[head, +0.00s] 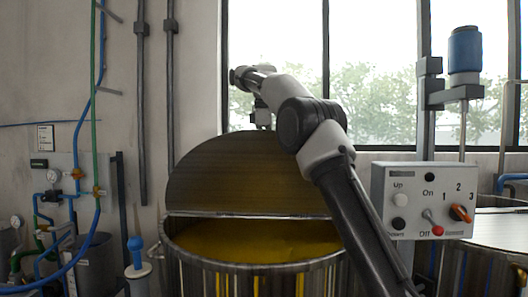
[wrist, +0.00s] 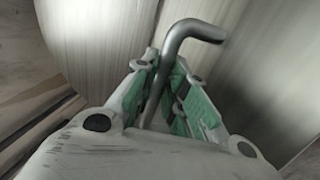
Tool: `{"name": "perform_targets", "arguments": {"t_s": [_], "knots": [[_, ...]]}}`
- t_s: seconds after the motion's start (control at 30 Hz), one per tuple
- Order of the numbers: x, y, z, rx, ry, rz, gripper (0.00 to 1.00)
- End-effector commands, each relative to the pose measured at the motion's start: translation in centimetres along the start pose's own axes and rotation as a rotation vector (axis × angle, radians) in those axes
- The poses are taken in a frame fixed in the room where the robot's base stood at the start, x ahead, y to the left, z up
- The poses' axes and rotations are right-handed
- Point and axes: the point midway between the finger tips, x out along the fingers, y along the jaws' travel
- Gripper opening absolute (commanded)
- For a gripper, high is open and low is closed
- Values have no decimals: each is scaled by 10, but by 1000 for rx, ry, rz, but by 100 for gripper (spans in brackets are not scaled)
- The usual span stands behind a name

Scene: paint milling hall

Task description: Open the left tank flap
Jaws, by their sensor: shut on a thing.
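The left tank (head: 190,262) is at lower center in the head view, with yellow paint (head: 255,242) inside. Its brown half-round flap (head: 235,170) stands steeply raised along the hinge line across the tank top, so the front half is open. My gripper (wrist: 163,82) is shut on the flap's bent metal handle (wrist: 175,42), and the rod passes between the green-padded fingers. In the head view my gripper (head: 262,117) is at the flap's upper edge; its fingertips and the handle are hidden there.
A control box (head: 425,200) with knobs and switches stands right of the tank. Behind it is a blue motor (head: 464,50) on a post. Another tank (head: 500,235) is at far right. Pipes and gauges (head: 54,176) line the left wall. A blue-topped item (head: 136,250) stands left of the tank.

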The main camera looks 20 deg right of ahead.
Motion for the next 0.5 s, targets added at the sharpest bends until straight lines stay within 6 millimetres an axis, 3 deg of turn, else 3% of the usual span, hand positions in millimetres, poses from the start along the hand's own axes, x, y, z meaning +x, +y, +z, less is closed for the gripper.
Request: {"name": "perform_targets", "arguments": {"t_s": [0.5], "knots": [[5, 6, 0, 0, -5, -10, 0]]}}
